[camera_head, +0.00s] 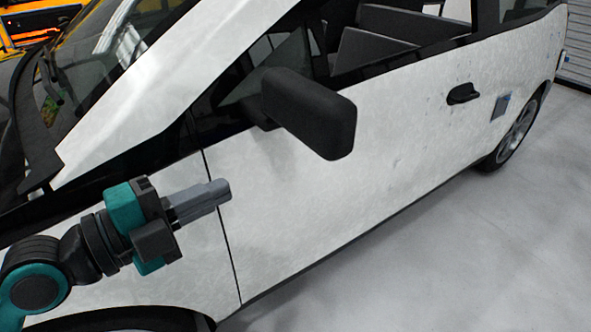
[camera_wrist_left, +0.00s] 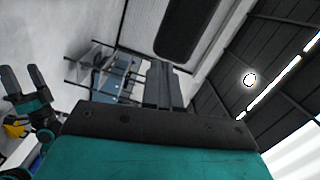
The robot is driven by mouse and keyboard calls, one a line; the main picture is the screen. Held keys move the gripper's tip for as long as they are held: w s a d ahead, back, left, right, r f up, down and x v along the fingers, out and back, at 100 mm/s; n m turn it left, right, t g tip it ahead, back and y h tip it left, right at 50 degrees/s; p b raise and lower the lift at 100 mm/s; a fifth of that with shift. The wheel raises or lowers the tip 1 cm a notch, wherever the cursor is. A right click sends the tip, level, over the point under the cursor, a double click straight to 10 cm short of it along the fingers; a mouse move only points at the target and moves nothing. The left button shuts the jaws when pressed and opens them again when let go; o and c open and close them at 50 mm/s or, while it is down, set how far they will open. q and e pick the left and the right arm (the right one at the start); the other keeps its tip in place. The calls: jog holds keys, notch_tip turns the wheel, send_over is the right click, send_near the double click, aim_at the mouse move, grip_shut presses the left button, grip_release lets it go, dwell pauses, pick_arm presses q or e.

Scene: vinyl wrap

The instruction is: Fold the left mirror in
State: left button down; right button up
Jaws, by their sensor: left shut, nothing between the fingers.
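The black side mirror (camera_head: 308,112) sticks out from the white car's front door, on a short arm at the window corner. My left gripper (camera_head: 222,192) is shut and empty. In the head view it is left of and below the mirror, in front of the white body panel, apart from the mirror. In the left wrist view the shut fingers (camera_wrist_left: 160,83) point towards a dark rounded shape, the mirror (camera_wrist_left: 186,28), with a gap between. My right gripper (camera_wrist_left: 24,80) shows at the left edge of the left wrist view, its two dark fingers apart and empty.
The white car (camera_head: 300,215) fills most of the head view, with its door handle (camera_head: 462,94) farther right. An orange vehicle (camera_head: 30,22) is behind it at the upper left. The pale floor (camera_head: 480,270) beside the car is clear.

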pick_arm(q)
jog(key=s+r+m, duration=0.1)
jog(key=s+d+r+m+g+h, duration=0.1)
jog(key=s+m, duration=0.1)
jog(key=shift+r, duration=0.3)
pick_arm(e)
jog(key=shift+s+a+f, duration=0.15)
jog(key=shift+s+f, duration=0.05)
jog(key=shift+s, duration=0.05)
pick_arm(q)
jog(key=p, duration=0.3)
send_near(327, 150)
jog(key=x, duration=0.5)
jog(key=shift+w+d+r, duration=0.1)
jog(key=shift+x, duration=0.8)
pick_arm(e)
jog(key=shift+s+d+r, duration=0.1)
jog(key=shift+d+r, duration=0.1)
jog(key=shift+r, duration=0.25)
jog(key=shift+s+d+r, duration=0.1)
jog(key=shift+d+r, duration=0.1)
jog(key=shift+r, duration=0.25)
pick_arm(q)
jog(key=shift+w+d, duration=0.15)
